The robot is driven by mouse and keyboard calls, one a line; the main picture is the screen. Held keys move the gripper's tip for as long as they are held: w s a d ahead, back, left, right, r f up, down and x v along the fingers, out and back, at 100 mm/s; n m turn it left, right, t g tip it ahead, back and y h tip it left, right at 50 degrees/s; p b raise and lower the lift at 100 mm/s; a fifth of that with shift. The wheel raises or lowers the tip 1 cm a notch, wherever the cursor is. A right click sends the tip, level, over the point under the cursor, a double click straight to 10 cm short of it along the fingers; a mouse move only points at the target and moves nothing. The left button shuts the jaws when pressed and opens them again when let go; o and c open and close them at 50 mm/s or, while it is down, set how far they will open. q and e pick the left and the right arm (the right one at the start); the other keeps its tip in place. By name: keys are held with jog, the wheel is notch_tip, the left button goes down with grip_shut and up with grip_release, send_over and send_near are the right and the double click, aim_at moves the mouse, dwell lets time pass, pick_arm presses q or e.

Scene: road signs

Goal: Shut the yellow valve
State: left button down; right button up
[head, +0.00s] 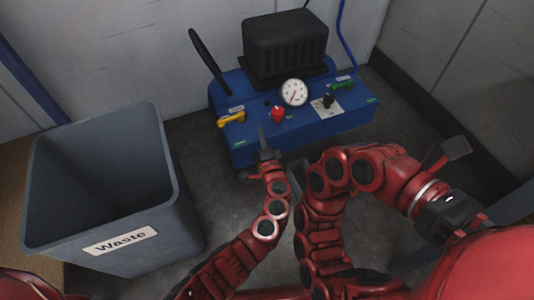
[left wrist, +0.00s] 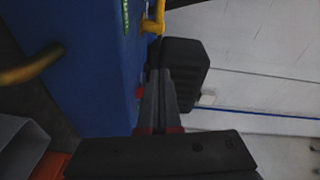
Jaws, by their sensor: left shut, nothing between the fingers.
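The yellow valve (head: 232,118) has a yellow lever handle on the left part of the blue unit's top (head: 300,125). A yellow piece that looks like its handle shows at the top of the left wrist view (left wrist: 154,22). My left gripper (head: 262,135) is shut and empty at the unit's front edge, to the right of and nearer than the valve, apart from it. Its closed fingers also show in the left wrist view (left wrist: 158,85). My right gripper (head: 450,165) is off to the right, away from the unit; its jaws are unclear.
A red knob (head: 277,114), a round gauge (head: 293,92), a black switch (head: 328,101) and a green handle (head: 342,86) sit on the unit. A black ribbed housing (head: 285,40) stands behind. A grey waste bin (head: 185,205) stands at left.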

pick_arm(q)
jog(key=s+p, duration=0.2)
jog(key=s, duration=0.6)
jog(key=shift+s+d+r, duration=0.2)
jog(key=shift+s+d, duration=0.15)
jog(key=shift+d, duration=0.1)
